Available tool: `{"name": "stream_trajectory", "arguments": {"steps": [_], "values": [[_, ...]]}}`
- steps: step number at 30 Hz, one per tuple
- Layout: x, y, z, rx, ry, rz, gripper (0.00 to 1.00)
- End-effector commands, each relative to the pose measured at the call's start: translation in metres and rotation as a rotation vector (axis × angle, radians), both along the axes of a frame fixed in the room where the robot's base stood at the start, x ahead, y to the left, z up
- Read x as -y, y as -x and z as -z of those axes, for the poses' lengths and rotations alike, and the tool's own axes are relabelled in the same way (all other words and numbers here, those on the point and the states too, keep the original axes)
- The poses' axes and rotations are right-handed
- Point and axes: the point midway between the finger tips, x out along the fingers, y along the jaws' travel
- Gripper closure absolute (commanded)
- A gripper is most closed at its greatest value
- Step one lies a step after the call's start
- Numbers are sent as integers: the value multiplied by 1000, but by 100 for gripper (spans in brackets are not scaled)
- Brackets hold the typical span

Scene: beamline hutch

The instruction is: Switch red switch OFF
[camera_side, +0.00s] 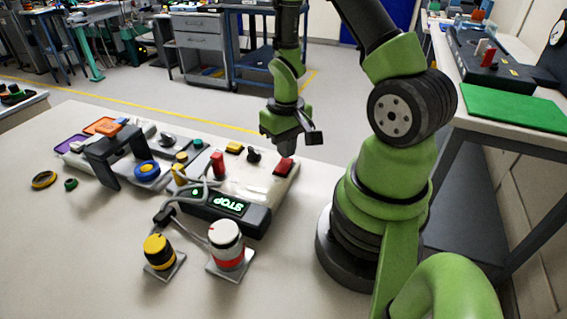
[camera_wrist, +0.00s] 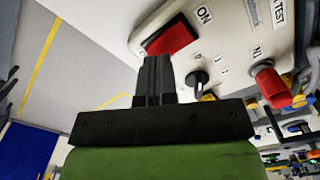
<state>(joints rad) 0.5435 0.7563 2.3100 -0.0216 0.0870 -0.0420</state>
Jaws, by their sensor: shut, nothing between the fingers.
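The red switch (camera_side: 284,166) is a flat red rocker at the right end of the white control panel (camera_side: 250,184). In the wrist view the red switch (camera_wrist: 171,38) lies beyond my fingertips, with an ON label beside it. I cannot tell which way the rocker is tilted. My gripper (camera_side: 290,152) points down over the panel's far right end, close above the red switch. In the wrist view my gripper (camera_wrist: 156,62) is shut with nothing held, and its tips overlap the switch's lower edge. I cannot tell whether they touch.
A black key knob (camera_side: 254,156), yellow button (camera_side: 234,147) and red upright knob (camera_side: 217,165) sit left of the switch. A lit STOP box (camera_side: 230,205) and a red-and-white beacon (camera_side: 227,245) stand nearer the camera. The table's front left is clear.

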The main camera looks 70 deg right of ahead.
Motion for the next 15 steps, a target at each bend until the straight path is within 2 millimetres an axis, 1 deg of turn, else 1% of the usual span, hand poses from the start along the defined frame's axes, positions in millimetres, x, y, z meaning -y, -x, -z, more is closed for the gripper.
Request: {"name": "stream_trajectory", "arguments": {"steps": [15], "values": [[0,0,8,0,0,1,100]]}}
